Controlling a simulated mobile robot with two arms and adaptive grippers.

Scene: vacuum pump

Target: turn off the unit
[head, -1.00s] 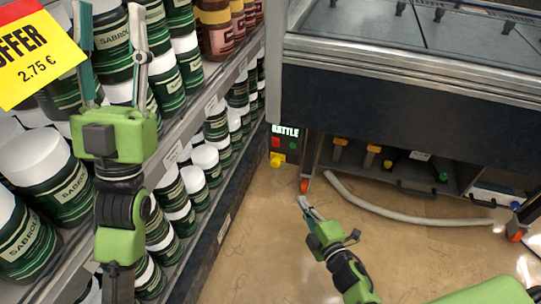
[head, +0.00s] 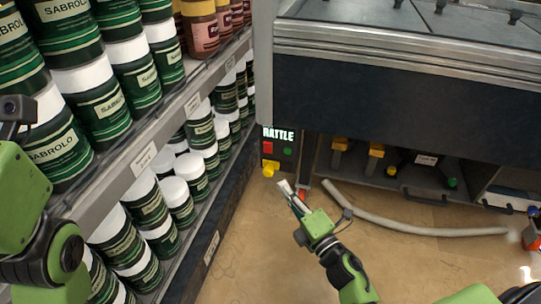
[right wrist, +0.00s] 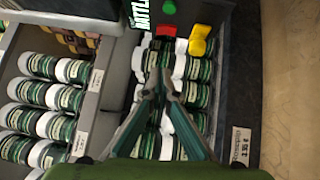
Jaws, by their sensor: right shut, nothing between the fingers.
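The unit (head: 279,142) is a small dark box with a lit BATTLE label, low at the end of the shelf. It has a red button (head: 268,148), a green button (head: 287,151) and a yellow knob (head: 270,168) below. My right gripper (head: 284,186) is shut and empty, its tips just below the yellow knob in the head view. In the right wrist view, the fingertips (right wrist: 163,78) point toward the red button (right wrist: 167,31), with a gap visible between them. My left gripper (head: 22,190) shows only its green body at the left edge; its fingers are out of view.
A shelf (head: 190,95) of green jars runs along the left. A large counter (head: 400,110) stands at the back right, with yellow-handled valves (head: 376,151) beneath. A pale hose (head: 400,222) lies on the open floor.

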